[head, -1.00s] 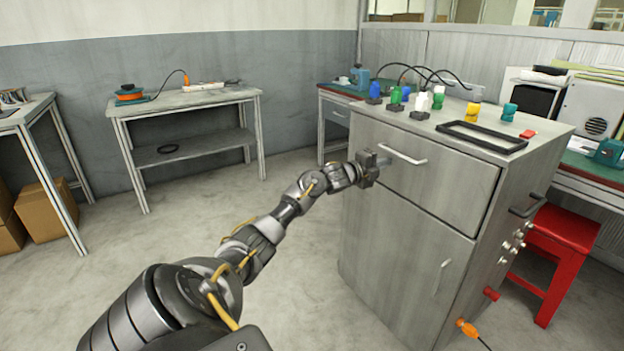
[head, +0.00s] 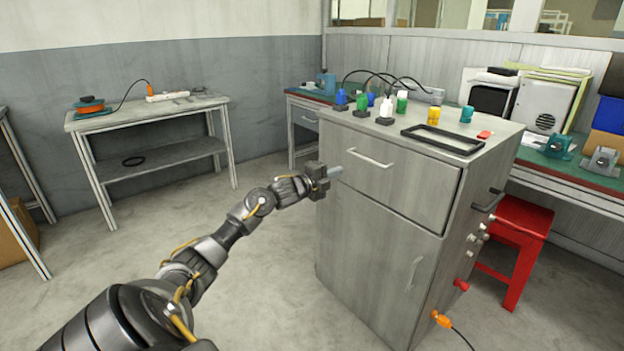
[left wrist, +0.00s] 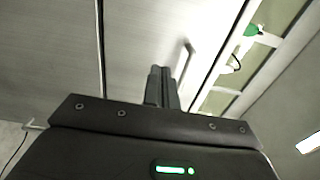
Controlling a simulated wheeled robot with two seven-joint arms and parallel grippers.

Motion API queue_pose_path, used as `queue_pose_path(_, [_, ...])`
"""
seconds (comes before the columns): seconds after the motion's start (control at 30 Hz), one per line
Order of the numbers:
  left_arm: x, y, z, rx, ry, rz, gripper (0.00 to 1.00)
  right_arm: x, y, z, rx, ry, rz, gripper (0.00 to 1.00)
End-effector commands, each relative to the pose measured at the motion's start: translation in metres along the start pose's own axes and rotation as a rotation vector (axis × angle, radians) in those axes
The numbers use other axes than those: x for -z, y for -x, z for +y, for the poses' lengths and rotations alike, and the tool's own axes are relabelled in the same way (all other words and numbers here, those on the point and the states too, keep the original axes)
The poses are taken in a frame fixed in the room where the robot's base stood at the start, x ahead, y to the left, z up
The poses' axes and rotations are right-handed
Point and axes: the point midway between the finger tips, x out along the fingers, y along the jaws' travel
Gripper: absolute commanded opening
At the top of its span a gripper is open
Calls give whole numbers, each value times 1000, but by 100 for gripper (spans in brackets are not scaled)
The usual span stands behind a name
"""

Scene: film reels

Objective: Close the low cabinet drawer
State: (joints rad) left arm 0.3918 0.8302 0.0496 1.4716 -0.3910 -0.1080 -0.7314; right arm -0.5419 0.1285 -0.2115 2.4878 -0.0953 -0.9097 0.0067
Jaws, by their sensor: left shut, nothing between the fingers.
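The low grey metal cabinet (head: 385,240) stands right of centre in the head view. Its drawer (head: 390,182), with a pale bar handle (head: 370,158), sits above a door; the drawer front looks about level with the door. My left gripper (head: 333,173) is shut and empty, at the left part of the drawer front, left of and a little below the handle. In the left wrist view, the shut fingers (left wrist: 160,85) point toward the drawer front, with the handle (left wrist: 180,67) just right of them. Whether the fingertips touch the front I cannot tell. My right gripper is not in view.
Bottles (head: 402,102) and a black frame (head: 440,140) stand on the cabinet top. A red stool (head: 515,235) is right of the cabinet. A side table (head: 150,118) stands by the left wall. The floor between is clear.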

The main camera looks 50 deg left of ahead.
Motion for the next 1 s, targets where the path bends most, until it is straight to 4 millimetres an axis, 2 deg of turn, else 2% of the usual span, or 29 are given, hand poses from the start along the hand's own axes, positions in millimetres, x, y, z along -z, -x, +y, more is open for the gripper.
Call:
queue_pose_path(0.2, [4,38,3,-5,0,7,0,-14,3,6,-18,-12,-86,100])
queue_pose_path(0.4, [4,60,3,-5,1,7,0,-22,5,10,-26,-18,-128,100])
queue_pose_path(0.6, [4,67,2,-3,2,7,0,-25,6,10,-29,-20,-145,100])
queue_pose_path(1.0, [3,67,3,-5,18,5,0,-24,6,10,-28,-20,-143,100])
